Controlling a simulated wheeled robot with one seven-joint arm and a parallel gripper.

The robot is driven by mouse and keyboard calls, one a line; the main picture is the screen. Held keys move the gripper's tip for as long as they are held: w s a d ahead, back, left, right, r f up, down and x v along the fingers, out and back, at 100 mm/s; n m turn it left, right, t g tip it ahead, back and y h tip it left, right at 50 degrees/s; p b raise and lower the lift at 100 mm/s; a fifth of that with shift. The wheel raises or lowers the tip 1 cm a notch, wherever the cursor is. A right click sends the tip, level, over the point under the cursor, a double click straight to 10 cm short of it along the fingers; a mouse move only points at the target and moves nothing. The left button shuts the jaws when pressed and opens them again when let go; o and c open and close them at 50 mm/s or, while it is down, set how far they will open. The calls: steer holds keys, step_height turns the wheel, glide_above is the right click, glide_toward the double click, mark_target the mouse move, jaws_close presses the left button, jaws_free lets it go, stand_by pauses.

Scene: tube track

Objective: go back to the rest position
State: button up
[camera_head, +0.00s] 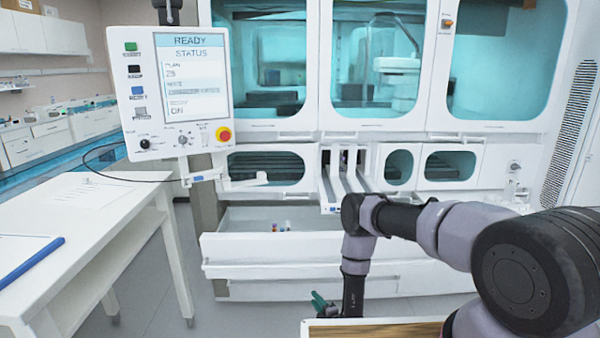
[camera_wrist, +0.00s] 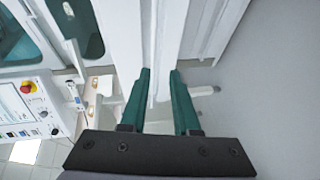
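My gripper (camera_wrist: 160,74) shows in the wrist view with its two green fingers apart. I see nothing held between them; a long white edge of the machine shows in the gap behind. In the head view, my arm reaches in from the right and bends down at the front of the machine. Only a bit of green finger (camera_head: 319,303) shows there, low and in front of the machine, with the rest hidden by my arm. The white track rails (camera_head: 335,190) stick out of the machine's middle opening, above the gripper.
An open white drawer (camera_head: 230,246) below holds a few small coloured items (camera_head: 280,228). A control panel (camera_head: 195,80) reading READY hangs at the left. A white table (camera_head: 110,215) with a blue-edged clipboard (camera_head: 30,258) stands left. A wood-topped surface (camera_head: 370,330) lies at the bottom.

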steer(key=w+d+r+m+h, duration=0.1)
steer(key=w+d+r+m, duration=0.15)
steer(key=w+r, duration=0.75)
steer(key=w+d+r+m+h, duration=0.15)
steer(key=w+r+m, duration=0.25)
steer(key=w+r, duration=0.5)
steer(key=s+d+r+m+g+h, duration=0.1)
steer(key=d+r+m, duration=0.2)
steer(key=r, duration=1.1)
steer(key=d+r+m+g+h, duration=0.1)
steer(key=d+r+m, duration=0.25)
steer(key=r, duration=1.05)
steer(key=s+d+r+m+g, duration=0.1)
steer(key=s+d+r+m, duration=0.2)
steer(key=s+r, duration=0.55)
steer(key=s+d+r+m+g, duration=0.1)
steer(key=s+d+r+m, duration=0.2)
steer(key=s+r, duration=0.55)
steer(key=s+d+r+m+g, duration=0.1)
steer(key=s+r+m, duration=0.2)
steer(key=s, duration=1)
steer(key=s+d+r+m+g, duration=0.1)
steer(key=s+r+m+g, duration=0.1)
steer(key=s, duration=1.2)
steer(key=shift+d+r+m, duration=0.25)
steer(key=shift+r+m, duration=0.4)
steer(key=shift+m, duration=0.25)
